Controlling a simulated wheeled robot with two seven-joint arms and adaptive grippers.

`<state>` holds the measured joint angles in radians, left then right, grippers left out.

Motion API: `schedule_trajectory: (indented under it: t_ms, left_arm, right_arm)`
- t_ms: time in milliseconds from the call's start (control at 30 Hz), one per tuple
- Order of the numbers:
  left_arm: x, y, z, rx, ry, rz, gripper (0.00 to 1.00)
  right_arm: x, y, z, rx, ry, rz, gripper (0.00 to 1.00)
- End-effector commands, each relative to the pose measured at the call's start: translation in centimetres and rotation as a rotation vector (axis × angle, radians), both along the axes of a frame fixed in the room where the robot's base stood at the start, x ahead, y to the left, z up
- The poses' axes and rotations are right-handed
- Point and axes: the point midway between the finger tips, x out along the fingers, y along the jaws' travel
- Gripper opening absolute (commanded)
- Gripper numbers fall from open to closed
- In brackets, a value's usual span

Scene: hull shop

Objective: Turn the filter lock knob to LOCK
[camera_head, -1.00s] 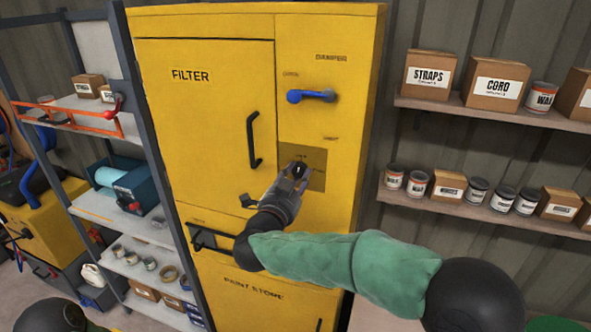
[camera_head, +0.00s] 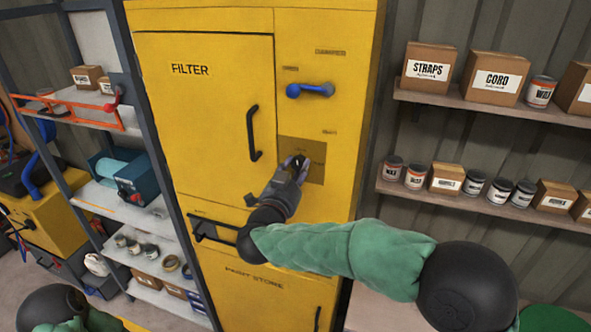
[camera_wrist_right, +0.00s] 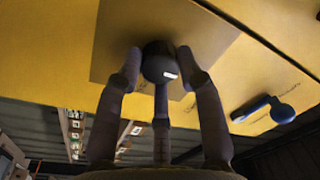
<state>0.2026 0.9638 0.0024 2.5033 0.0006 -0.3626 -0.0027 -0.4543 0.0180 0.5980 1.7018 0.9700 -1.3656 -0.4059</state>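The filter lock knob (camera_wrist_right: 158,66) is small, round and black with a white mark, on a brownish plate (camera_head: 316,172) on the yellow cabinet's right part. My right gripper (camera_head: 296,162) is at the knob in the head view and hides most of it. In the right wrist view, the fingers of my right gripper (camera_wrist_right: 160,72) curl in around the knob, one on each side and one below, close against it. The plate's lettering is too small to read. My left gripper is out of view; only part of my left arm shows at the lower left.
The FILTER door (camera_head: 205,110) with a black handle (camera_head: 253,133) is left of the plate. A blue lever (camera_head: 310,90) sits above it. A black latch (camera_head: 210,230) is lower left. Shelves with boxes and cans (camera_head: 470,185) stand right; a grey rack (camera_head: 140,222) stands left.

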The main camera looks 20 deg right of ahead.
Motion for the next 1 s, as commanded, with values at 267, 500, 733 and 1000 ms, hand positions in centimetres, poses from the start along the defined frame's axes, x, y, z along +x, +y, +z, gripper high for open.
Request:
schedule_trajectory:
  t_ms: [267, 500, 733, 1000]
  left_arm:
    - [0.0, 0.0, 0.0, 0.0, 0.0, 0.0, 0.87]
    - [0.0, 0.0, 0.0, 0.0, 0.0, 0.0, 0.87]
    - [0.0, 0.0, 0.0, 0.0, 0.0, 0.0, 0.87]
    - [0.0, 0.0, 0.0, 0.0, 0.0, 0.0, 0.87]
  right_arm:
    - [0.0, 0.0, 0.1, 0.001, -0.002, 0.0, 0.59]
    - [-0.6, 0.4, 0.0, 0.001, -0.002, 0.001, 0.59]
    - [-3.8, 2.7, -0.3, 0.002, -0.002, 0.005, 0.59]
    - [-7.9, 5.4, -0.7, 0.001, -0.002, 0.003, 0.59]
